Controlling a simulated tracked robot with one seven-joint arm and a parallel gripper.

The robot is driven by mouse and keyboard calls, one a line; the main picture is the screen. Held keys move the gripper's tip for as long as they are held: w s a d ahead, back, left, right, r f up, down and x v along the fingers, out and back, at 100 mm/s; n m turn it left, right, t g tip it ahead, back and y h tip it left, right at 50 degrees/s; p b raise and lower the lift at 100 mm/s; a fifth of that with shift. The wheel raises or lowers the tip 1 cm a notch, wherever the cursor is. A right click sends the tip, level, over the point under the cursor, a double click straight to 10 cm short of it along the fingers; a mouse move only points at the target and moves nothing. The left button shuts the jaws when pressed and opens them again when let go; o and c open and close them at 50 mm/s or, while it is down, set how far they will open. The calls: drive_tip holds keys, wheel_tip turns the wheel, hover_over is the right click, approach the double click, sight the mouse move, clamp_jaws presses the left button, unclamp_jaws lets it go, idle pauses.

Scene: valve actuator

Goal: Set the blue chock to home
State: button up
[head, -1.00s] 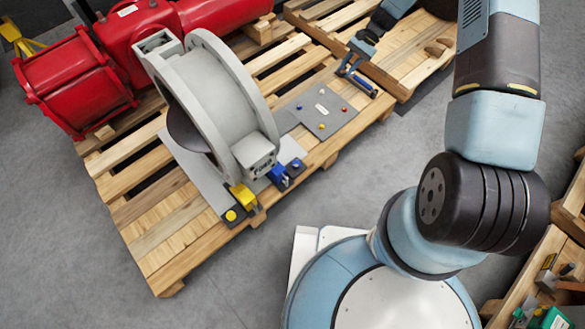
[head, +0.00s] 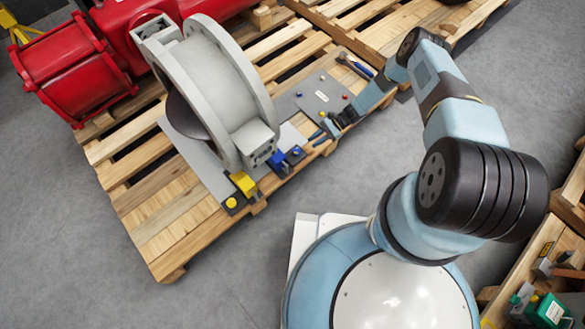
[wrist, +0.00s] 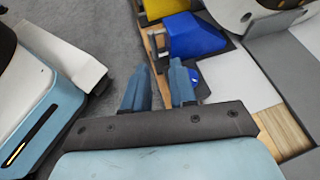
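The blue chock (head: 278,161) sits at the foot of the grey flanged ring, beside the yellow chock (head: 243,184). A dark plate with a blue knob (head: 296,152) lies at its right. In the wrist view the blue chock (wrist: 195,38) is just ahead of my fingers, with the blue knob (wrist: 195,76) near the right fingertip. My gripper (head: 318,138) is to the right of the chock and apart from it. Its two blue fingers (wrist: 160,74) are spread with nothing between them.
The grey ring (head: 215,95) stands on a wooden pallet (head: 150,225). A grey plate (head: 322,95) with small coloured knobs and a blue-handled hammer (head: 356,66) lie behind my gripper. A red valve body (head: 65,70) is at the left. Grey floor in front is clear.

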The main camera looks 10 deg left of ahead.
sight(287, 167)
drive_tip(key=shift+m, duration=0.4)
drive_tip(key=x, duration=0.6)
drive_tip(key=d+f+x, duration=0.1)
drive_tip(key=x, duration=0.5)
drive_tip(key=s+x, duration=0.1)
drive_tip(key=x, duration=0.5)
drive_tip(key=shift+s+d+f, duration=0.15)
drive_tip(key=shift+d+f, duration=0.15)
drive_tip(key=shift+d, duration=0.05)
drive_tip(key=shift+y, duration=0.3)
clamp_jaws()
